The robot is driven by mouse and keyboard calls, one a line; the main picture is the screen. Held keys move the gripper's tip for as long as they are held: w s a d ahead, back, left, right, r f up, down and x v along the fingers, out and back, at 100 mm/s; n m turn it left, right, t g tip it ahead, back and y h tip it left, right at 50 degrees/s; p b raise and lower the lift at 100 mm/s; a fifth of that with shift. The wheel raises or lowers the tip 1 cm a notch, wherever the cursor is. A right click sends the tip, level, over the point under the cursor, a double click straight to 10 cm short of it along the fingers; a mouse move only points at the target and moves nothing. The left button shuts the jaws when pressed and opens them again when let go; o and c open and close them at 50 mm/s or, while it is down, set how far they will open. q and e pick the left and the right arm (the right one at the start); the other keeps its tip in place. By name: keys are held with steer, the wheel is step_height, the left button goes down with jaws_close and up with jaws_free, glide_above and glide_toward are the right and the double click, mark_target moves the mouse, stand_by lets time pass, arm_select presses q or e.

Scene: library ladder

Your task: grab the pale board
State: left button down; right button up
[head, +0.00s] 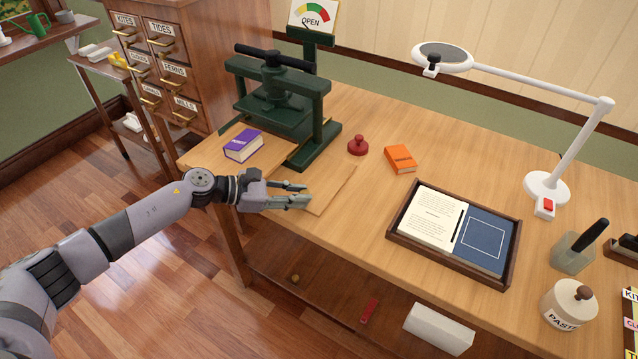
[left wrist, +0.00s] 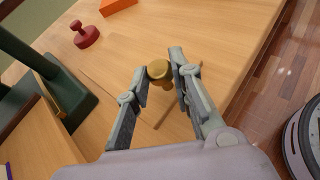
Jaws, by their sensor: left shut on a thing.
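The pale board (head: 334,190) lies flat on the table in front of the green press, close in colour to the tabletop. In the left wrist view the board (left wrist: 118,87) shows as a thin outline under my fingers. A round brass knob (left wrist: 158,70) sits between the fingertips and seems to belong to the board; the fingers hide it in the head view. My left gripper (head: 305,194) reaches in from the left, low over the board, and is shut on the knob. It also shows in the left wrist view (left wrist: 157,76). My right gripper is not in view.
The green press (head: 275,100) stands behind the board. A purple book (head: 243,146) lies left, a red knobbed stamp (head: 358,145) and orange book (head: 400,158) behind right. A dark tray (head: 440,258) lies right. The table's front edge is close to the gripper.

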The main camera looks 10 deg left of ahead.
arm_select(q)
steer(key=shift+r, duration=0.1)
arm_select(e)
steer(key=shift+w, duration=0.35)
